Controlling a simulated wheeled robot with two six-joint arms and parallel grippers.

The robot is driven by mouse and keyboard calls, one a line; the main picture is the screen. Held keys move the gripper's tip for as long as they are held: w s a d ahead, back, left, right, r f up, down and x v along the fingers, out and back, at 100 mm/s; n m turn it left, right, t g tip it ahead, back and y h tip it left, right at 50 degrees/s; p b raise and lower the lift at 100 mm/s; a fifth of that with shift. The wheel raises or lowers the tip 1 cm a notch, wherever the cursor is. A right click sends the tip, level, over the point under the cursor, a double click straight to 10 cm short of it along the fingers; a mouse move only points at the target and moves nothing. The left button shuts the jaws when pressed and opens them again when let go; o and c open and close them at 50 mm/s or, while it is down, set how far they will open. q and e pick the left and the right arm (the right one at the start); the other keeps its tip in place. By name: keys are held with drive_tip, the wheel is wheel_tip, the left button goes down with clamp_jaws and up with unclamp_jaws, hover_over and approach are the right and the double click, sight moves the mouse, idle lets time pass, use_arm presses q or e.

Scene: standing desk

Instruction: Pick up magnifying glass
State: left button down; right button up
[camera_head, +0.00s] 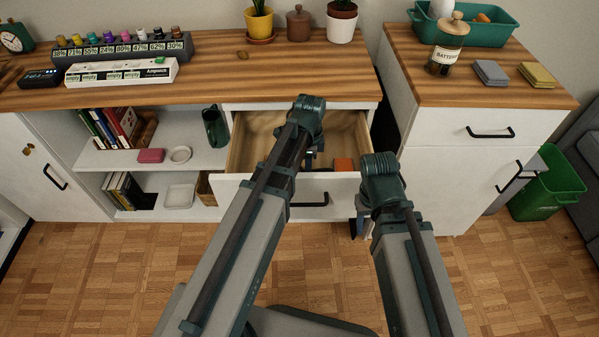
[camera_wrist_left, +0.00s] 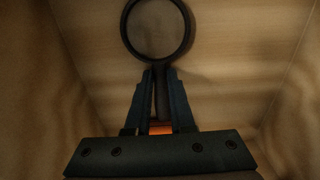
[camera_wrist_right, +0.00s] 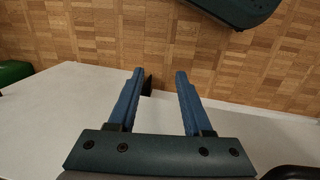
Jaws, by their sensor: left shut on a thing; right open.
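The magnifying glass shows in the left wrist view, with a black round rim (camera_wrist_left: 127,30) and a dark handle (camera_wrist_left: 162,100). My left gripper (camera_wrist_left: 160,85) is shut on the handle, inside the open drawer (camera_head: 243,160). The lens extends past the fingertips. In the head view my left arm hides the glass. I cannot tell whether it touches the drawer floor. My right gripper (camera_wrist_right: 162,75) is open and empty, beside the white cabinet front, with the floor beyond it.
An orange item (camera_head: 343,164) lies in the drawer's right part. The drawer walls surround my left gripper closely. Shelves with books (camera_head: 112,125) and a dark green cup (camera_head: 214,127) are left of the drawer. A green bin (camera_head: 548,185) stands at right.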

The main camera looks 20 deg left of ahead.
use_arm(q)
drive_tip(key=shift+r, duration=0.1)
idle(0.4)
wheel_tip(320, 180, up, 10)
drive_tip(key=p, duration=1)
